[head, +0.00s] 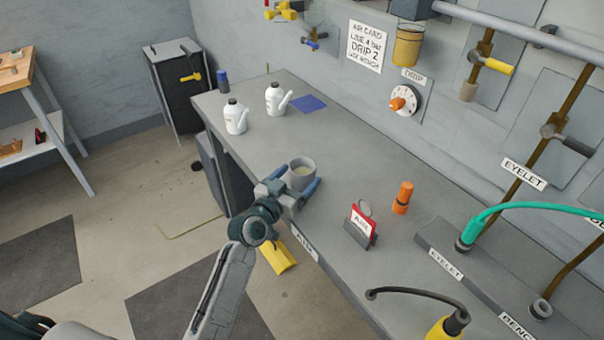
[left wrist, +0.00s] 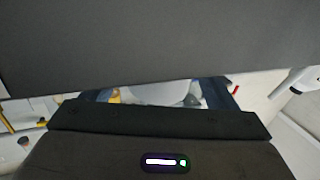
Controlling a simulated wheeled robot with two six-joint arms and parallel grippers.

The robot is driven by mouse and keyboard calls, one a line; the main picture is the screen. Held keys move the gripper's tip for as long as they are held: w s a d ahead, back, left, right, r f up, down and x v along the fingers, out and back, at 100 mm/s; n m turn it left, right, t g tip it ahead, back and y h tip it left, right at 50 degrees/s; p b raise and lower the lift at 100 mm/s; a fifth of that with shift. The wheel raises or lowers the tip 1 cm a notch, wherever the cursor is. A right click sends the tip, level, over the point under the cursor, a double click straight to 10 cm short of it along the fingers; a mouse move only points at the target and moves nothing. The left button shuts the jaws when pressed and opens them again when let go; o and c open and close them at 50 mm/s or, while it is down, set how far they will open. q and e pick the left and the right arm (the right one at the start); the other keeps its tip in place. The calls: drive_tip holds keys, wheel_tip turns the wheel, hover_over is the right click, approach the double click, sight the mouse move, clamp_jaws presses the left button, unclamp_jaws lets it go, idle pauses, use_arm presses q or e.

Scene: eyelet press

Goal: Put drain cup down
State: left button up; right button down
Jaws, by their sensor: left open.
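The drain cup (head: 301,174) is a grey cup with pale liquid in it. It appears to stand upright on the grey bench (head: 350,160) near its front edge. My left gripper (head: 292,190) is open, with its blue fingers on either side of the cup. I cannot tell whether the fingers touch it. In the left wrist view, a pale rounded surface, probably the cup (left wrist: 165,92), shows between the dark fingers; most of the view is blocked by dark grey surfaces. My right gripper is not in view.
A green hose (head: 520,207) is further right. Bench space behind the cup is clear.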

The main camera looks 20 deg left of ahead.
use_arm(q)
drive_tip(key=b+v, duration=0.1)
drive_tip(key=v, duration=0.8)
drive_tip(key=shift+s, duration=0.2)
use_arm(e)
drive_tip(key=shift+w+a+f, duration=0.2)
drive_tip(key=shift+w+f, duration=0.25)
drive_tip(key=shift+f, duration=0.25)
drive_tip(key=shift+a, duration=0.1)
use_arm(q)
drive_tip(key=shift+a, duration=0.1)
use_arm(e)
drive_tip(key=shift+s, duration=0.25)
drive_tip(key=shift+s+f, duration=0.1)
